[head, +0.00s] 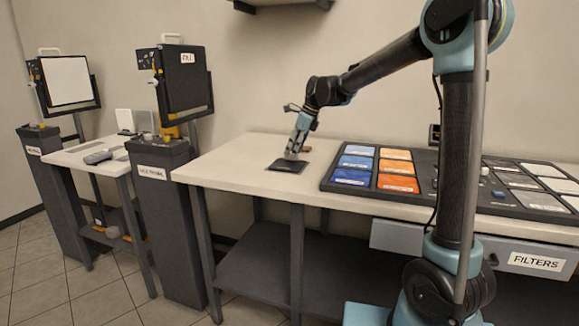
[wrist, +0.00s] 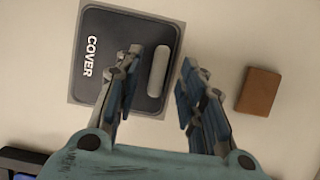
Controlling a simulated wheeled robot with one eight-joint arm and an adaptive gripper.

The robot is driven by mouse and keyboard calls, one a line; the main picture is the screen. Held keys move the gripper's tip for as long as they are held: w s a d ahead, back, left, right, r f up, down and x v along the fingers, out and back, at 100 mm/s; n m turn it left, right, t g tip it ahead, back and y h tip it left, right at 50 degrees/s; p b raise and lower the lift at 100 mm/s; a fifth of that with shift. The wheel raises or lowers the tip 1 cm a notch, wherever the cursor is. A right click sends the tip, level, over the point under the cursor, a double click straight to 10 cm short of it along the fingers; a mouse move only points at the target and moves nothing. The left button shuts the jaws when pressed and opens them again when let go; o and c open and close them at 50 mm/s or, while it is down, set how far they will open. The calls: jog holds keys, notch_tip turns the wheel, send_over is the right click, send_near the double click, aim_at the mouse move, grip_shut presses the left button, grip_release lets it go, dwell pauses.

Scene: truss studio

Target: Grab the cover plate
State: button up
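The cover plate (wrist: 108,54) is a flat dark plate marked COVER, with a pale raised bar handle (wrist: 158,71) near one side. It lies on the white bench, and in the head view the plate (head: 287,166) is left of the filter tray. My gripper (wrist: 160,64) is open over it, its two fingers apart on either side of the handle in the wrist picture. In the head view my gripper (head: 293,154) points down just above the plate. I cannot tell how close the fingertips are to the handle.
A brown block (wrist: 259,91) lies on the bench right of the fingers. The dark tray (head: 325,184) with blue and orange filters stands to the right on the bench (head: 236,160). The bench's left part is clear. A dark panel on a stand (head: 187,85) is farther left.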

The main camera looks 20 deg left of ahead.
jog(key=shift+a+f, duration=0.15)
jog(key=shift+f, duration=0.3)
grip_shut()
jog(key=shift+r, duration=0.1)
